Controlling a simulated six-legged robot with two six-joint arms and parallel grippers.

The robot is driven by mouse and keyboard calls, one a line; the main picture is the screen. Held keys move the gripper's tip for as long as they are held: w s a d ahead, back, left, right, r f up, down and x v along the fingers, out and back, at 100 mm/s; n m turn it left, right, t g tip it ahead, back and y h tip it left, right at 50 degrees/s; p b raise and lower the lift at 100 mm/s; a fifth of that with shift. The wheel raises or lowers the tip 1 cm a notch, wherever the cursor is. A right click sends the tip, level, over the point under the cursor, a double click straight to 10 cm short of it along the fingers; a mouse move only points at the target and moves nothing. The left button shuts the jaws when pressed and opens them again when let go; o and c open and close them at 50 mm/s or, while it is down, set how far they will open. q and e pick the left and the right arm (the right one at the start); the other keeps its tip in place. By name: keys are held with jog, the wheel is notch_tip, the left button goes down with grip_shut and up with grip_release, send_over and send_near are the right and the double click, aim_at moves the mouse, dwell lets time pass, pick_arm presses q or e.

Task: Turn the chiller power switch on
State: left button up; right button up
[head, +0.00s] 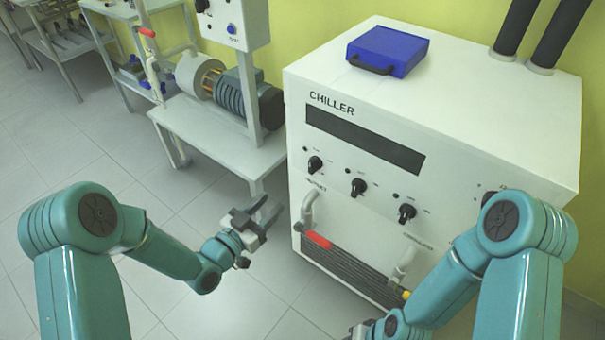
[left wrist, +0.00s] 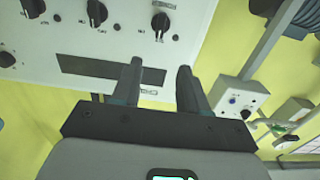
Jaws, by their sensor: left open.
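The chiller (head: 440,125) is a white cabinet with a dark display strip, standing right of centre in the head view. Its front has black rotary knobs: left (head: 315,164), middle (head: 358,187) and right (head: 407,213). Further right, small controls (head: 488,196) are partly hidden by my right arm. The small labels are unreadable, so I cannot tell which is the power switch. My left gripper (head: 265,212) is open and empty, left of the chiller front and apart from it. Its fingers (left wrist: 160,75) show in the left wrist view before the upside-down panel (left wrist: 60,40). My right gripper (head: 366,329) is mostly cut off.
Pipe stubs stick out below the knobs, one with a red handle (head: 318,240). A blue case (head: 388,50) lies on the chiller top. A bench (head: 215,135) with a motor and pump stands to the left. Tiled floor (head: 180,240) is clear around my left gripper.

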aim_at(310, 166)
pick_arm(q)
jog(key=x, duration=1.6)
jog(key=shift+s+b, duration=0.1)
jog(key=shift+b, duration=0.25)
jog(key=shift+c, duration=0.3)
grip_shut()
